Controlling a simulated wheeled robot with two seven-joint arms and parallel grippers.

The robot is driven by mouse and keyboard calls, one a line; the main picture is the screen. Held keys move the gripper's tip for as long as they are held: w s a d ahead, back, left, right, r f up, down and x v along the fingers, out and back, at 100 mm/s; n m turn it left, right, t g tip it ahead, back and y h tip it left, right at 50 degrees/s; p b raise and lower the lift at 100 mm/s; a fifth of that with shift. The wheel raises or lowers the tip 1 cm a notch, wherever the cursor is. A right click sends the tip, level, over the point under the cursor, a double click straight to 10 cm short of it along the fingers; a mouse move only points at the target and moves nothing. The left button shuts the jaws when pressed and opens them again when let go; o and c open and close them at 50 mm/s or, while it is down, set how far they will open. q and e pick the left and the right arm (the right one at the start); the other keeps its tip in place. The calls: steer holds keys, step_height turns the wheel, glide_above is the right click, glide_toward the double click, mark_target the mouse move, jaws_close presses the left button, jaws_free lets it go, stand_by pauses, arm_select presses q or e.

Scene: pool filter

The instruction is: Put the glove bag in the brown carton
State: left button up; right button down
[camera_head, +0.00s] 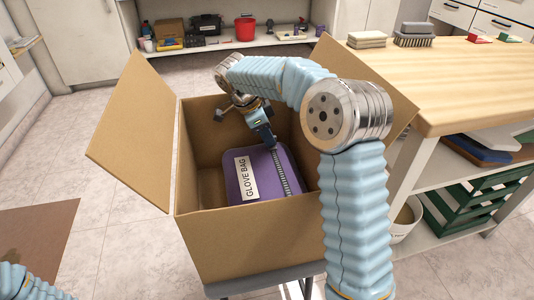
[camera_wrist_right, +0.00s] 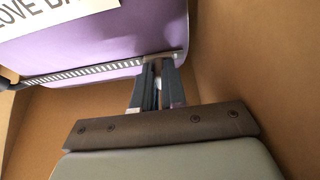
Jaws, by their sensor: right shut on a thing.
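The purple glove bag (camera_head: 262,176) has a white label reading "GLOVE BAG" and a grey ribbed strip along one side. In the head view it is inside the open brown carton (camera_head: 240,238), low between the carton's walls. My right gripper (camera_head: 273,145) reaches down into the carton and is shut on the bag's edge at the end of the ribbed strip. In the right wrist view the fingers (camera_wrist_right: 158,85) grip that edge, and the purple bag (camera_wrist_right: 120,50) lies just beyond them. The carton's bottom under the bag is hidden. My left gripper is out of view.
The carton's flaps (camera_head: 133,123) stand open. It rests on a grey stand (camera_head: 262,284). A wooden worktop (camera_head: 450,75) with brushes is at right, above green crates (camera_head: 465,210) and a white bucket (camera_head: 404,218). A low shelf with a red bucket (camera_head: 245,29) is behind.

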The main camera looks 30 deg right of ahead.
mark_target(266, 149)
steer(key=shift+f+b, duration=0.35)
steer(key=shift+f, duration=2.6)
steer(key=c, duration=1.2)
jaws_free()
steer(key=shift+r, duration=0.2)
steer(key=p+v, duration=0.2)
steer(key=v, duration=0.9)
steer(key=shift+a+r, duration=0.25)
steer(key=shift+r, duration=0.1)
